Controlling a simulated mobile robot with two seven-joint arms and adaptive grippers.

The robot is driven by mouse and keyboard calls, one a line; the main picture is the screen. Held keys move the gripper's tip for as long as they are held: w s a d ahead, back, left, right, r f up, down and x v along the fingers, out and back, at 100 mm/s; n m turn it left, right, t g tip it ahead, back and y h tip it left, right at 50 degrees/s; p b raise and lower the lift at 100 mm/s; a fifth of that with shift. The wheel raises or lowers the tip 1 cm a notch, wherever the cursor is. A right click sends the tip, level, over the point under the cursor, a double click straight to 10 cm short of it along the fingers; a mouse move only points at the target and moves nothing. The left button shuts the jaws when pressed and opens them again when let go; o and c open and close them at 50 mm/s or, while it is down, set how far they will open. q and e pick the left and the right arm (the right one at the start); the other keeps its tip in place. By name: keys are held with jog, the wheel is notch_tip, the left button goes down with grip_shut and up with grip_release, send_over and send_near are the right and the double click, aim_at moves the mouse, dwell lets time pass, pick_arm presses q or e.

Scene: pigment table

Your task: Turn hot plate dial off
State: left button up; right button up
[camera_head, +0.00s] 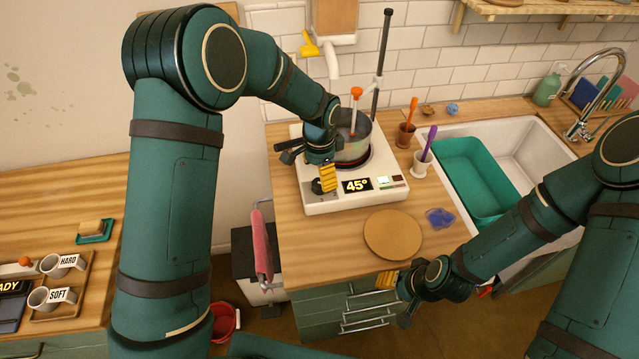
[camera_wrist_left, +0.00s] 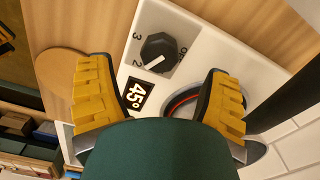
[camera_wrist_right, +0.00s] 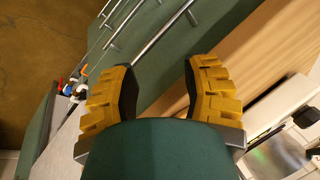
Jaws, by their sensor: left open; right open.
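The hot plate (camera_head: 345,202) is a white unit on the wooden counter, with a lit 45° display (camera_head: 356,185). Its black dial (camera_head: 318,187) is partly hidden by my left gripper (camera_head: 309,164) in the head view. In the left wrist view the dial (camera_wrist_left: 158,52) shows clearly between and beyond the fingers, its white pointer line towards the 2. My left gripper is open above the hot plate and apart from the dial. My right gripper (camera_head: 395,298) is open and empty, low by the counter's front edge and drawers.
A pot (camera_head: 352,140) with a stirrer sits on the heating ring, beside a tall black rod (camera_head: 382,65). Cups with orange and purple tools stand right of it. A round wooden board (camera_head: 393,234) lies in front. A sink holds a green basin (camera_head: 470,180).

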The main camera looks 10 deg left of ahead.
aim_at(319, 183)
pick_arm(q)
jog(key=shift+f, duration=2.4)
jog(key=c, duration=1.2)
